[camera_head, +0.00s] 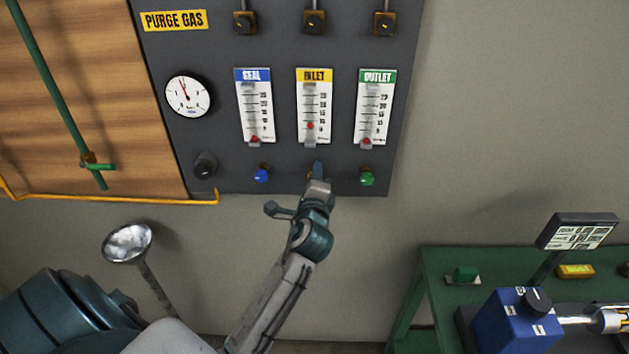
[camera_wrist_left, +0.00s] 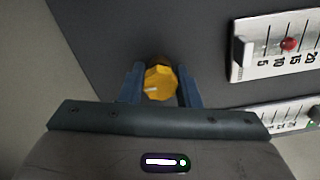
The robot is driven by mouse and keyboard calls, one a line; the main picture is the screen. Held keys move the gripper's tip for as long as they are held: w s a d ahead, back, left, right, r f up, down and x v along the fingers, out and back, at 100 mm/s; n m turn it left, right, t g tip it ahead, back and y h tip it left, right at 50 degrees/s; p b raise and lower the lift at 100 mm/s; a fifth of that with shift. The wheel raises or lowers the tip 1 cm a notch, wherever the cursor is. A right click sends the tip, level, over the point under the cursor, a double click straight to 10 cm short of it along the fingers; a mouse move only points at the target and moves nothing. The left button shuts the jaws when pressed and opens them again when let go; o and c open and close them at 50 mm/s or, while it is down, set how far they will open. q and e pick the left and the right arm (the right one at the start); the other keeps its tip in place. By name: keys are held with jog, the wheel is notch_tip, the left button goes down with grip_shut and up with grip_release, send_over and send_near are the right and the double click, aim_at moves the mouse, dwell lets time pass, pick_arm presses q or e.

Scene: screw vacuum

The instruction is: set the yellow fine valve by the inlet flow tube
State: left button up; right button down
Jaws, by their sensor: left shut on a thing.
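The yellow fine valve (camera_wrist_left: 160,83) is a small yellow knob with a pale mark, seen between my left gripper's two blue fingers in the left wrist view. My left gripper (camera_wrist_left: 160,90) is shut on it. In the head view, my left gripper (camera_head: 317,175) reaches up to the panel under the inlet flow tube and hides most of the knob. The inlet flow tube (camera_head: 314,108) has a yellow label, and its red float sits low on the scale, around 10 to 15 in the left wrist view (camera_wrist_left: 288,44). My right gripper is not in view.
The blue seal valve (camera_head: 262,176) and green outlet valve (camera_head: 367,178) flank the gripper closely. The seal tube (camera_head: 254,108) and outlet tube (camera_head: 374,108) have red floats at the bottom. A gauge (camera_head: 188,96) is at left. A green bench (camera_head: 425,285) stands lower right.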

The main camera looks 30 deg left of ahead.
pick_arm(q)
jog(key=n+b, duration=0.2)
jog(key=n, duration=0.2)
jog(key=shift+f, duration=0.15)
jog(key=shift+n, duration=0.7)
jog(key=shift+b, duration=0.3)
jog(key=shift+n, duration=0.3)
jog(key=o, duration=1)
jog(key=shift+s, duration=0.1)
